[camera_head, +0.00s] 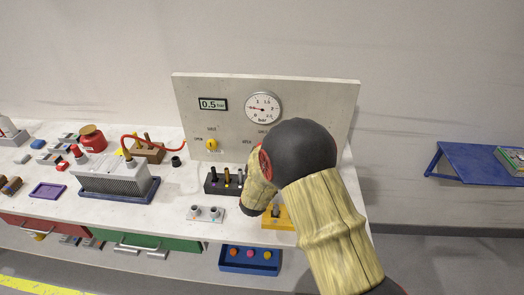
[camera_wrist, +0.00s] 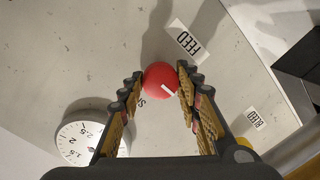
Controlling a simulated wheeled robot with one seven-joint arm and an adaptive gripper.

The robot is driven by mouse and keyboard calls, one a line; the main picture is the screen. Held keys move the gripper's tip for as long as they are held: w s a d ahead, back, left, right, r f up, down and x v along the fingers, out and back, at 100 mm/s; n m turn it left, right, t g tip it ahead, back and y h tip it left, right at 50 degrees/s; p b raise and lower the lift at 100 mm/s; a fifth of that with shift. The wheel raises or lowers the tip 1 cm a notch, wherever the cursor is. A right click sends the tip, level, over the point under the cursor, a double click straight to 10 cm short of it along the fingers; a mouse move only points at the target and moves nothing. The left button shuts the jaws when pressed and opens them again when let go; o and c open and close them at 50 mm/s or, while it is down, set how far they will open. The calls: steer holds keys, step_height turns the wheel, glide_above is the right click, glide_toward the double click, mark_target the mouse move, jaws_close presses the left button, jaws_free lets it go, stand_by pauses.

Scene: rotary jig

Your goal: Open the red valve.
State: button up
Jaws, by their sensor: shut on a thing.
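The red valve (camera_wrist: 161,80) is a round red knob with a short white mark. It shows in the wrist view on the pale panel (camera_wrist: 80,40). My gripper (camera_wrist: 159,86) is shut on it, with one ribbed finger at each side of the knob. A FEED label (camera_wrist: 188,42) is beside it and a BLEED label (camera_wrist: 252,119) lies off to the right. In the head view my arm hides the red valve and my gripper. The panel there (camera_head: 330,95) stands upright at the back of the bench.
The panel carries a round gauge (camera_head: 263,107), a 0.5 display (camera_head: 213,104) and a yellow valve (camera_head: 211,145). Below stand a black block with pegs (camera_head: 213,186) and a yellow block (camera_head: 273,222). A finned metal box (camera_head: 115,178) with a red hose is on the left.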

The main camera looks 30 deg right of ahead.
steer(key=o, duration=1.2)
steer(key=shift+c, duration=0.2)
